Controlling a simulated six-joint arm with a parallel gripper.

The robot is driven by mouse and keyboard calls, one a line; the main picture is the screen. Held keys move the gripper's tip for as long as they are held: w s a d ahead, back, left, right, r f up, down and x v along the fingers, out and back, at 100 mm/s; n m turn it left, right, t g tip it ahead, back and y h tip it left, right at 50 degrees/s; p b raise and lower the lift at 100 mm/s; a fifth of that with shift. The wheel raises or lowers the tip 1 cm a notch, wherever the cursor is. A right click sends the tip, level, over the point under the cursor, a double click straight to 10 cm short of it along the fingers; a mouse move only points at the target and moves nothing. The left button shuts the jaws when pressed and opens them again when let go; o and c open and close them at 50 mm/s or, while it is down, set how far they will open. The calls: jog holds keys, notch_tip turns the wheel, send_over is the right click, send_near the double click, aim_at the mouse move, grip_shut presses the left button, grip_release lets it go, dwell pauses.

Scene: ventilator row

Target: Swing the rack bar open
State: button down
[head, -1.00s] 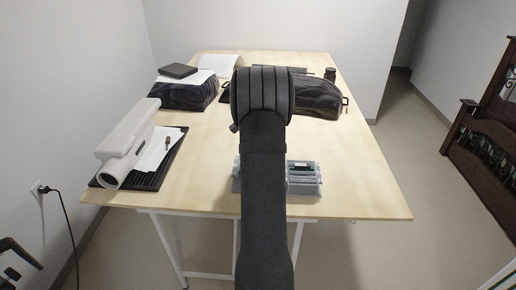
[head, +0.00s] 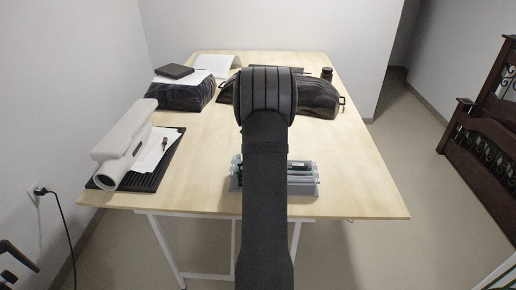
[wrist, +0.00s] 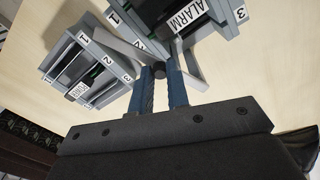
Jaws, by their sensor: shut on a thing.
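The grey rack (head: 303,188) sits near the table's front edge, partly hidden behind my arm in the head view. In the wrist view a grey module (wrist: 85,70) carries labels 1, 2 and 3, with a smaller label that looks like POWER. Another grey module (wrist: 225,18) with an ALARM label is at the top. The grey rack bar (wrist: 128,48) runs at a slant between them, towards my fingers. My arm hides the gripper in the head view.
A white device (head: 124,146) on a black tray (head: 155,178) stands at the table's left. Dark bags (head: 312,98) lie at the back, with a small dark jar (head: 327,73). The table (head: 365,185) is clear right of the rack.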

jog(key=n, duration=0.1)
jog(key=w+d+n, duration=0.1)
jog(key=n, duration=0.1)
jog(key=shift+d, duration=0.25)
jog(key=shift+w+d+r+n, duration=0.1)
jog(key=shift+w+d+n, duration=0.5)
jog(key=shift+n, duration=1.05)
jog(key=shift+w+d+f+n, duration=0.1)
jog(key=shift+w+d+n, duration=0.1)
jog(key=shift+w+n, duration=1.2)
jog(key=shift+w+d+r+n, duration=0.1)
jog(key=shift+w+d+n, duration=0.35)
jog(key=shift+n, duration=1.5)
jog(key=c, duration=1.4)
grip_release()
jog(key=shift+o, duration=0.2)
